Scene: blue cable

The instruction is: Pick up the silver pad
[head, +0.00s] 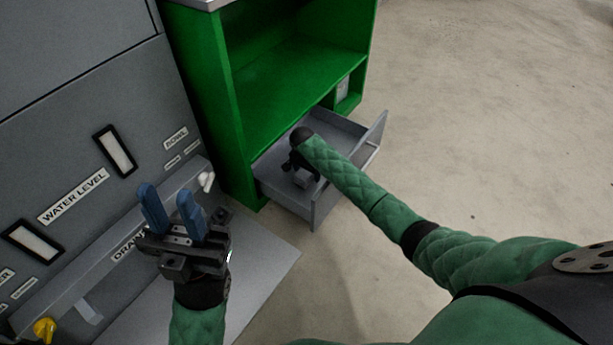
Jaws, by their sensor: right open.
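No silver pad can be made out for certain. A small grey patch (302,180) shows in the open drawer (325,208), right at my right gripper; I cannot tell whether it is the pad or part of the gripper. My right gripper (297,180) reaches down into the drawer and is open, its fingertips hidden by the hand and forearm. My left gripper (166,194) points up in front of the grey machine panel, its two blue fingers apart with nothing between them.
The drawer is pulled out of a green cabinet (240,120) with an empty open shelf. A grey panel (60,130) with labels and a yellow knob (44,329) stands at the left. Bare concrete floor (490,120) is clear at the right.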

